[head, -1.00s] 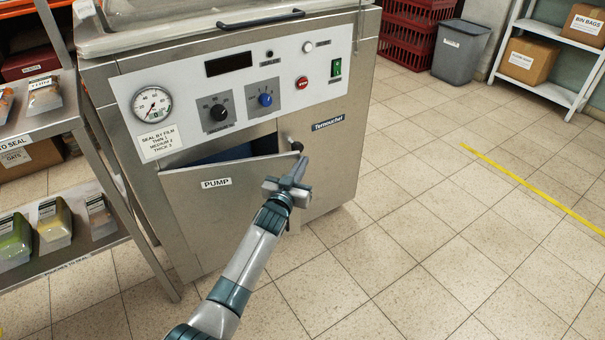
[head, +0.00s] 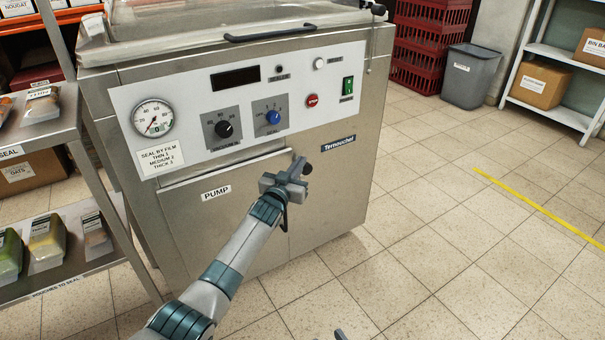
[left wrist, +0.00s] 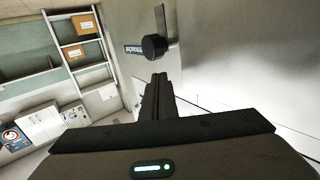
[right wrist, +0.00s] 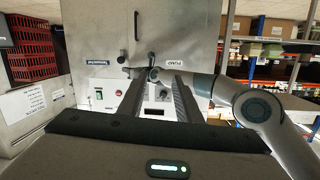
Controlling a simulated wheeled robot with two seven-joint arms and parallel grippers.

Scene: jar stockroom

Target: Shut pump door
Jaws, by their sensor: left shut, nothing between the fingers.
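The pump door (head: 222,215) is the steel panel labelled PUMP on the front of the sealing machine (head: 345,190). In the head view it lies flush or nearly flush with the front, with a thin line along its top edge. I cannot tell whether it is fully closed. My left gripper (head: 298,168) is shut and empty at the door's upper right corner. A black knob (head: 307,170) sits just beyond its tips; it also shows in the left wrist view (left wrist: 154,47). My right gripper (right wrist: 157,88) is open and empty, facing the machine from a distance.
A steel shelf (head: 75,272) with pouches stands close on the left. A grey bin (head: 468,75), red crates (head: 430,45) and a white shelf (head: 550,113) stand at the back right. The tiled floor (head: 450,240) to the right is clear.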

